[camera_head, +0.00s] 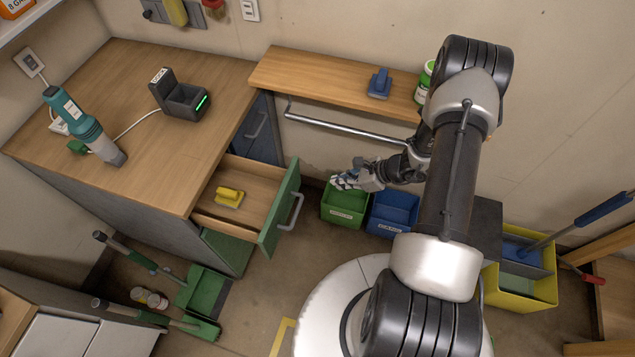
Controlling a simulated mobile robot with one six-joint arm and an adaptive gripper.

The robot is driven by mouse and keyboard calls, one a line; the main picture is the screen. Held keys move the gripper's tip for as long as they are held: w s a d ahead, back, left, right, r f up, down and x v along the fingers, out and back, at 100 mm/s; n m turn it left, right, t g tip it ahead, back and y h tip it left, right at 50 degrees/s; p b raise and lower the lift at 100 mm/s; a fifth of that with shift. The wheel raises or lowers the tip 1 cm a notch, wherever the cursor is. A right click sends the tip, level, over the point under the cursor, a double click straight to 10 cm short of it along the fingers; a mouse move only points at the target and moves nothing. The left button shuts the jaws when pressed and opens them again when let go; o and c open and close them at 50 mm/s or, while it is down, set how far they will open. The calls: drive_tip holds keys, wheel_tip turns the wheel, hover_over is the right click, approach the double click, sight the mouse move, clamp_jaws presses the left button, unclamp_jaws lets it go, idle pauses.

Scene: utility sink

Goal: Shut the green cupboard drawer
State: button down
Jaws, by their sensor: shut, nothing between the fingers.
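The green cupboard drawer (278,211) stands pulled out from the wooden-topped cupboard at the left. Its green front has a grey bar handle (291,211). A yellow brush-like item (229,197) lies inside the drawer. My gripper (339,183) is to the right of the drawer front, apart from it in the picture, with its fingers pointing left towards it. The gripper is shut and empty. My arm comes from the right and hides part of the wall shelf and floor.
A green bin (344,207) and a blue bin (394,212) stand below and behind my gripper. A metal rail (345,124) runs under the wooden shelf (320,84). A blue drawer (254,125) is beyond the green one.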

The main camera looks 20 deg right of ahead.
drive_tip(key=b, duration=0.3)
approach(297, 186)
wheel_tip(297, 186, down, 4)
drive_tip(key=shift+w+a+r, duration=0.2)
drive_tip(key=shift+w+a, duration=0.2)
drive_tip(key=shift+a, duration=0.25)
drive_tip(key=shift+w+a+r, duration=0.25)
drive_tip(key=shift+w+a, duration=0.15)
drive_tip(key=shift+a, duration=0.3)
drive_tip(key=shift+a, duration=0.1)
